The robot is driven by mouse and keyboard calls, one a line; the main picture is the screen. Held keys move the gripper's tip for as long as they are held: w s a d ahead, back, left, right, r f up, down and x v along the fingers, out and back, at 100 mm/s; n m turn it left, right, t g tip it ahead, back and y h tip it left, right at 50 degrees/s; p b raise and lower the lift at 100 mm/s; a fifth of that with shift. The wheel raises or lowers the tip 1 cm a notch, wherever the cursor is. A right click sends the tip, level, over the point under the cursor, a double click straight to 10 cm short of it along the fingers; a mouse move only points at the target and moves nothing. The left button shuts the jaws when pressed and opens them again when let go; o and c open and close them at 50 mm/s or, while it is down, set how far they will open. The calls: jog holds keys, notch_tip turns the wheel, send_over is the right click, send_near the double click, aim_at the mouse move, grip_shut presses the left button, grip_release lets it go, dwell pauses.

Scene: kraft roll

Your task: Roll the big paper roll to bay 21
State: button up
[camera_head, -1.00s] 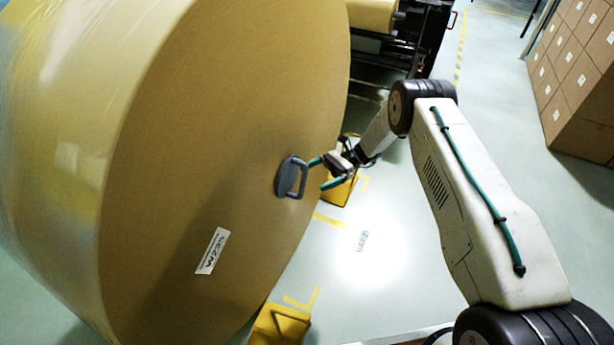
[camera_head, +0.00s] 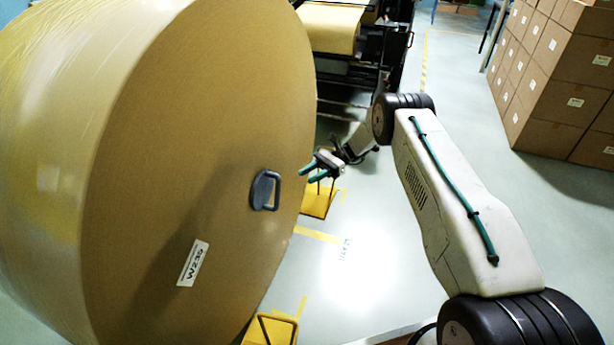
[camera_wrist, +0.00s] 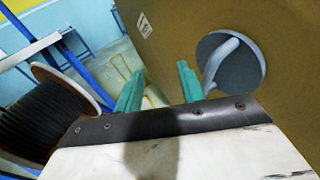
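The big paper roll (camera_head: 205,120) stands on its curved side and fills the left of the head view, its flat brown end towards my arm. A grey round plug with a loop handle (camera_head: 264,190) sits in that end; it also shows at the right of the wrist view (camera_wrist: 232,65). A white label (camera_head: 192,263) is below it. My gripper (camera_head: 308,175) is open and empty, up and right of the handle and apart from it. Its teal fingers (camera_wrist: 159,88) stand apart in the wrist view.
Yellow chocks stand by the roll's right edge (camera_head: 318,202) and at the bottom (camera_head: 271,329). A machine with paper (camera_head: 360,45) stands behind. Stacked cartons (camera_head: 560,75) are at the right. A black cable drum (camera_wrist: 45,115) shows in the wrist view. Open floor lies between.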

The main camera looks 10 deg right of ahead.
jog(key=v, duration=0.3)
jog(key=shift+w+f, duration=0.1)
jog(key=shift+w, duration=0.05)
dwell(0.5)
